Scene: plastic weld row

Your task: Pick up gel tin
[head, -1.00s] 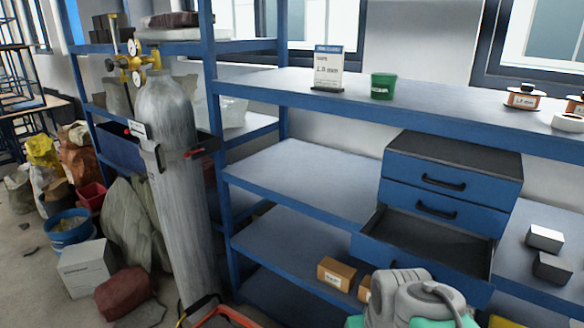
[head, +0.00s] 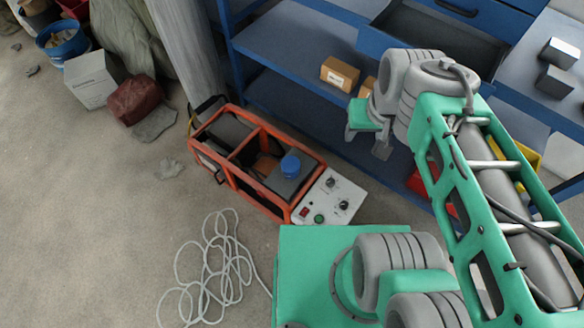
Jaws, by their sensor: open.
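A small round blue tin (head: 290,166), which looks like the gel tin, stands on a dark grey block in the orange-framed machine (head: 243,190) on the floor. No label on it can be read from here. My gripper (head: 366,143) hangs at the end of my green and grey arm, to the right of the tin and higher in the picture. Its two grey fingers are apart with nothing seen between them. It is clear of the tin, and the wrist hides part of the shelf behind.
The machine's white control panel (head: 328,197) faces the front right. A loose pale cable (head: 222,265) lies on the floor. Blue shelving (head: 290,62) with an open drawer (head: 425,35) and a small carton (head: 339,74) stands behind. Bare floor (head: 90,220) is on the left.

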